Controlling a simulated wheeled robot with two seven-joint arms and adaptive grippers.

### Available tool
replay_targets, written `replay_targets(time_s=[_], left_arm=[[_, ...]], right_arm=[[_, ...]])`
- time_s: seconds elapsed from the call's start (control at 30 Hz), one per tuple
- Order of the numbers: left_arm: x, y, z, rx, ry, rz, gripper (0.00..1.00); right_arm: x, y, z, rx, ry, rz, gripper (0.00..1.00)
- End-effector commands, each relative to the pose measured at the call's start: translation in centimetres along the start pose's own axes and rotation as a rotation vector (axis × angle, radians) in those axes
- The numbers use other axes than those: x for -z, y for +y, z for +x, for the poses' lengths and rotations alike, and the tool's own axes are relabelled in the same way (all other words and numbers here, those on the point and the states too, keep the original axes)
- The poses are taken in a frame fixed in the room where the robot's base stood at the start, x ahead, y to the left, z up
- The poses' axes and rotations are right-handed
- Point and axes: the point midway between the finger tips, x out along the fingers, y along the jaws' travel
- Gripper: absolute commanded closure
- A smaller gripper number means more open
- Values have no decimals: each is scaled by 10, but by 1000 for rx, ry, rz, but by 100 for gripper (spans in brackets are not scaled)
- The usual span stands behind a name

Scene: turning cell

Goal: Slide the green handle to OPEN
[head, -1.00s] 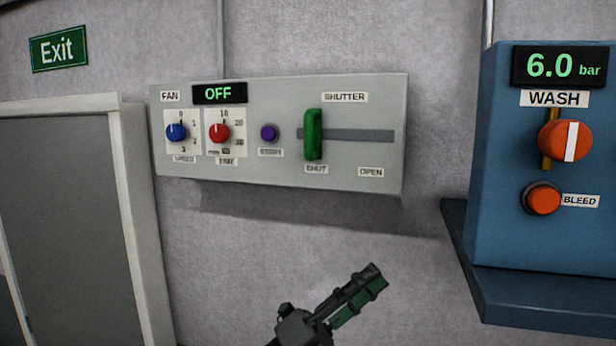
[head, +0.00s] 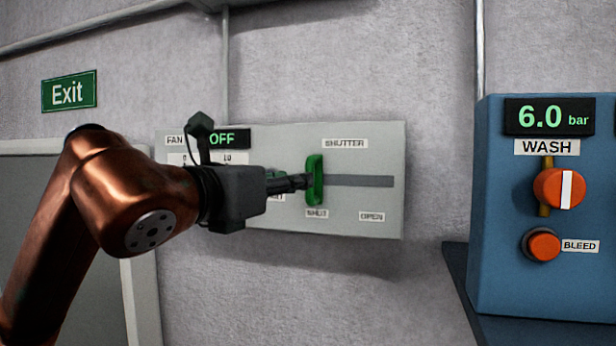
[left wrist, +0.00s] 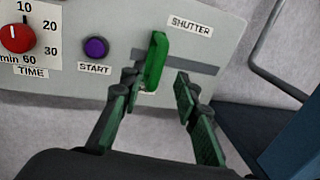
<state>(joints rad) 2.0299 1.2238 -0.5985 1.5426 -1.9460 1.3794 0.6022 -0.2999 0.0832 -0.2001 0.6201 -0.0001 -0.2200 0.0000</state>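The green handle (head: 315,180) stands upright at the left end of the dark slot (head: 362,181), above the SHUT label (head: 317,213). The OPEN label (head: 371,217) is below the slot's right end. My left gripper (head: 298,182) reaches in from the left to the handle. In the left wrist view, the left gripper (left wrist: 158,88) is open, with one finger to each side of the handle (left wrist: 156,62). I cannot tell whether either finger touches it. My right gripper is not in view.
The blue wash unit (head: 490,200) with its orange knob (head: 558,188) and bleed button (head: 541,245) stands to the right, above a dark ledge. The purple START button (left wrist: 96,48) and red TIME knob (left wrist: 17,39) are left of the handle. The slot's right part is clear.

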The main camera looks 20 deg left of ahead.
Motion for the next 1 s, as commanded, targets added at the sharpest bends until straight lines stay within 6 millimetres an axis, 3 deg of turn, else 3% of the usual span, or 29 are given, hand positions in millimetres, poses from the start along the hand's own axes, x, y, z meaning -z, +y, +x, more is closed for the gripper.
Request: replay_targets(time_s=[0.5,0.9,1.0], left_arm=[[-3,3,66,-9,2,-1,71],[-1,3,76,-8,1,-1,71],[-1,3,75,-8,1,-1,76]], right_arm=[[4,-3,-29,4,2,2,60],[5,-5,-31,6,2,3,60],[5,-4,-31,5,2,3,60]])
